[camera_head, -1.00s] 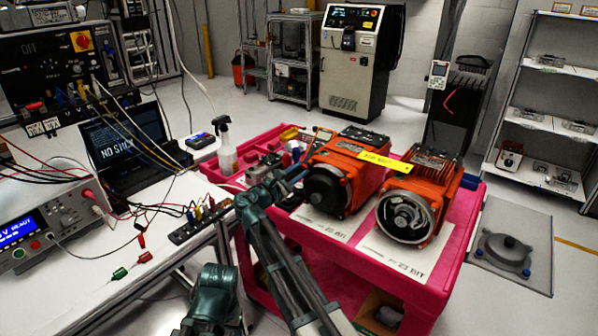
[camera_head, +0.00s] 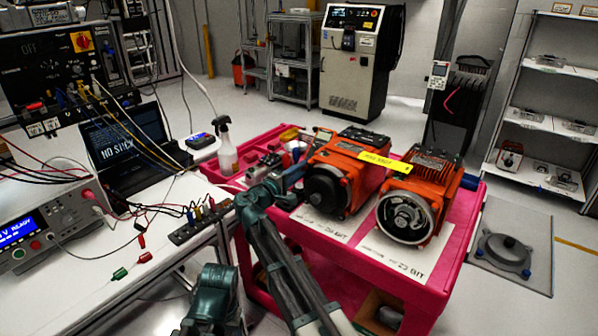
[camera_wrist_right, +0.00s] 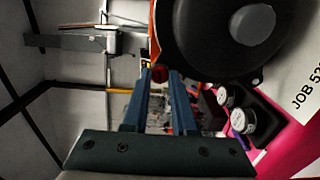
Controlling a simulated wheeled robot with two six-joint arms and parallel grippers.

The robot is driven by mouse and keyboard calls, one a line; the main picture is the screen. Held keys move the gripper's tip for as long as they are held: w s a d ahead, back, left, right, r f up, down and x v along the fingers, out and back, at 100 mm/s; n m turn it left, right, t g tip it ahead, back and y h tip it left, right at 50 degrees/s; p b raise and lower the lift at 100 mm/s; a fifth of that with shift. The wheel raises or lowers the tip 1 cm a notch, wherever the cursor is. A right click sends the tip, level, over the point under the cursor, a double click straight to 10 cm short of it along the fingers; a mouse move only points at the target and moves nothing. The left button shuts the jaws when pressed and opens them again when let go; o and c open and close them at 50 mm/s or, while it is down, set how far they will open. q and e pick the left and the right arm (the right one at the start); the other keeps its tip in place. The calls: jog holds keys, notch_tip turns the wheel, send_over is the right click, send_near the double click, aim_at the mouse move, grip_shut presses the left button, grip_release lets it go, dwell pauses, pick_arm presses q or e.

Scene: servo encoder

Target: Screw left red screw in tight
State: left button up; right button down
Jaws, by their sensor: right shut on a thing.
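The left orange motor (camera_head: 357,180) with a round black end cover (camera_head: 325,187) stands on the pink cart. In the right wrist view the black cover (camera_wrist_right: 225,35) fills the upper right. My right gripper (camera_wrist_right: 158,76) has its two blue fingers shut on a small red screw (camera_wrist_right: 159,73), beside the cover's left edge. How deep the screw sits cannot be seen. In the head view my right gripper (camera_head: 294,174) reaches to the left side of this motor, and the screw cannot be made out there. My left gripper is not in view.
A second orange motor (camera_head: 418,198) with an open round end stands to the right, with a yellow label strip (camera_head: 385,162) above. The pink cart (camera_head: 447,262) has a raised rim. A spray bottle (camera_head: 226,150) stands behind my gripper. The white bench (camera_head: 130,235) on the left carries wired instruments.

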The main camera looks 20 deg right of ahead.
jog(key=m, duration=0.4)
jog(key=shift+s+m, duration=0.1)
jog(key=shift+m, duration=0.2)
jog(key=m, duration=0.3)
jog(key=shift+m, duration=0.3)
jog(key=m, duration=0.4)
jog(key=shift+m, duration=0.3)
jog(key=m, duration=0.4)
jog(key=shift+m, duration=0.3)
jog(key=m, duration=1.2)
jog(key=shift+s+f+m, duration=0.1)
jog(key=shift+m, duration=2.1)
